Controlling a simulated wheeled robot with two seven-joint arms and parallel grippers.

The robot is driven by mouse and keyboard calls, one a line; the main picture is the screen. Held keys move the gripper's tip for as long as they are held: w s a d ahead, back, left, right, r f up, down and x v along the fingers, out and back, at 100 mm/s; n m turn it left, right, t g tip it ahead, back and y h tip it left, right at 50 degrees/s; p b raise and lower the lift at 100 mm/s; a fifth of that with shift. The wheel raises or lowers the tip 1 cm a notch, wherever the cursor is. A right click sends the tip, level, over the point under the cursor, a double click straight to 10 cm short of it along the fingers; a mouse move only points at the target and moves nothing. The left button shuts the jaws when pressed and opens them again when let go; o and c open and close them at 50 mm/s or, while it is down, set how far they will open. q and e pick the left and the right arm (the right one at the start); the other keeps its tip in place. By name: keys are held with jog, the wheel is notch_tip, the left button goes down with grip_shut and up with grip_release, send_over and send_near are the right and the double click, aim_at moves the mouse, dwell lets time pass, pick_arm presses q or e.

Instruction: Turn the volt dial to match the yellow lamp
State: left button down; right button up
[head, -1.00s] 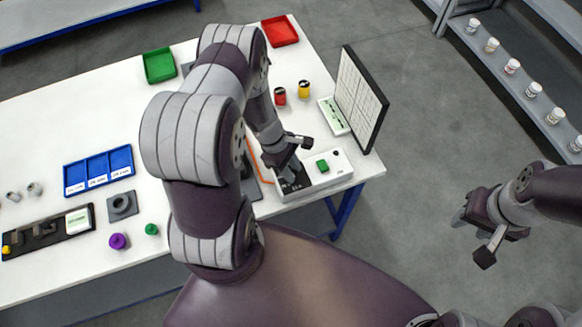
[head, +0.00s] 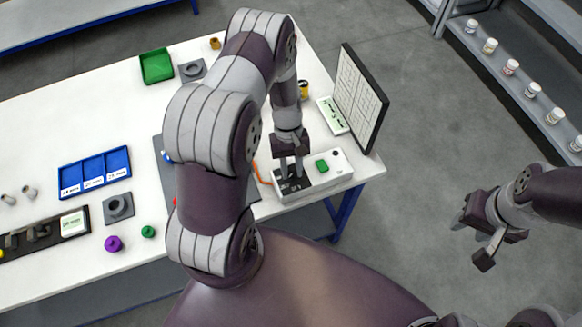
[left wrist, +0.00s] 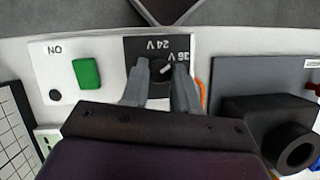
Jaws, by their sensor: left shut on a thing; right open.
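The volt dial (left wrist: 165,70) is a dark round knob on the black panel of a white control box (head: 335,174). The panel is lettered 24 V and 36 V, upside down in the left wrist view. A short white mark on the dial slants toward the 36 V side. My left gripper (head: 290,174) points down at the panel, its two fingers (left wrist: 161,76) closed on either side of the dial. A yellow cylinder with a black top (head: 303,89) is partly hidden behind my arm; I cannot tell if it is the yellow lamp. My right gripper (head: 474,241) is open and empty, off the table.
A green button (head: 321,166) sits on the box beside the dial panel. A black-framed board (head: 361,98) stands behind it. A dark fixture (left wrist: 270,125) lies beside the box. A blue tray (head: 95,173) and a green tray (head: 157,66) are on the white table.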

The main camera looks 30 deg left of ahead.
pick_arm(q)
jog(key=m, duration=0.2)
jog(key=m+y, duration=0.1)
jog(key=m, duration=0.1)
jog(key=m+y, duration=0.1)
jog(key=m, duration=0.1)
jog(key=shift+w+d+r+m+g+b, duration=0.1)
jog(key=shift+w+d+m+g+b, duration=0.1)
jog(key=shift+w+m+g+b, duration=0.15)
jog(key=m+y, duration=0.1)
jog(key=m, duration=0.2)
jog(key=m+y, duration=0.1)
jog(key=m, duration=0.2)
jog(key=shift+s+d+y, duration=0.1)
jog(key=shift+d+y, duration=0.1)
jog(key=shift+y, duration=0.1)
jog(key=c, duration=0.9)
grip_release()
jog(key=shift+o, duration=0.2)
jog(key=shift+s, duration=0.1)
jog(key=v, duration=1.2)
jog(key=shift+d+r, duration=0.2)
jog(key=shift+r, duration=0.15)
